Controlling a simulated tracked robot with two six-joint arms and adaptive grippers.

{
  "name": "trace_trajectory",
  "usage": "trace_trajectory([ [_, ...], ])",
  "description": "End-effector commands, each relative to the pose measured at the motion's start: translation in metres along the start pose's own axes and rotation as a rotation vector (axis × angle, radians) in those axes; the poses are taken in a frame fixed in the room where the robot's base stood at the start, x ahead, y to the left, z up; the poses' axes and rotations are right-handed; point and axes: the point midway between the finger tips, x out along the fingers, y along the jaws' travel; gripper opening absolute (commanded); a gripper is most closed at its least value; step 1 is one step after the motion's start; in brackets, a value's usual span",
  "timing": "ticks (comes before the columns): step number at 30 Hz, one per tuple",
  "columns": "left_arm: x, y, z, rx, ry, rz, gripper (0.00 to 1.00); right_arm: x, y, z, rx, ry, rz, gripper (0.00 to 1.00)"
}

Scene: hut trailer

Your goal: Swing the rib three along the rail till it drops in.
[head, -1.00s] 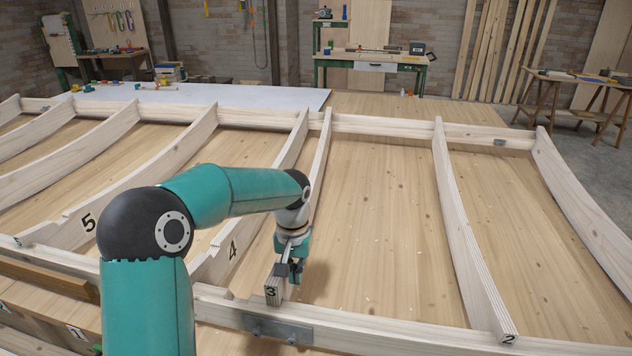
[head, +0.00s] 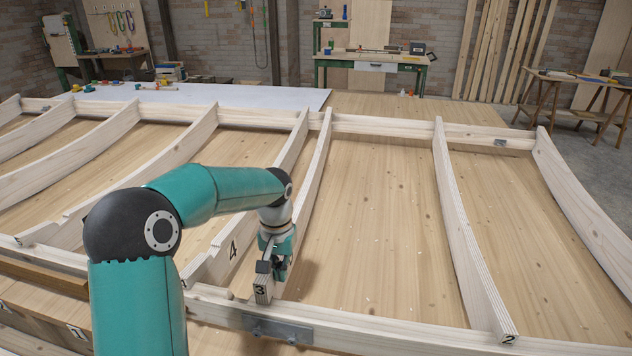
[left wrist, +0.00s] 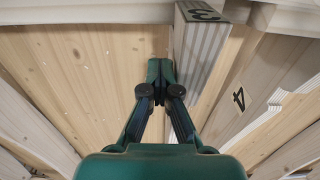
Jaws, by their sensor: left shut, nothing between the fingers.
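Rib three (head: 316,176) is a pale wooden rib running from the far rail to the near rail (head: 400,337). Its near end, marked 3 (head: 261,290), is at the near rail's inner top edge; I cannot tell whether it sits in a notch. The end also shows in the left wrist view (left wrist: 203,50). My left gripper (head: 281,272) is shut and empty, pointing down beside the rib near this end, on its right side in the head view. The closed fingertips (left wrist: 160,72) are close against the rib's side; contact is unclear. My right gripper is not in view.
Rib four (head: 222,258) stands just left of rib three, and its mark shows in the left wrist view (left wrist: 238,98). Rib two (head: 463,225) is farther right, with open floor between. A grey metal plate (head: 277,328) is on the near rail.

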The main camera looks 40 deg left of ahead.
Motion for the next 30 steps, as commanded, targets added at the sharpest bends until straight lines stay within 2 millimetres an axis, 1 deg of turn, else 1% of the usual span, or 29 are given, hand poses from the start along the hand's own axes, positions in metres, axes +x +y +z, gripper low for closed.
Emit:
trace_trajectory([
  [30, 0.0, -0.037, 0.0, -0.002, 0.002, -0.002, 0.0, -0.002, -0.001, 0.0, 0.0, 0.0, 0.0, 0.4],
])
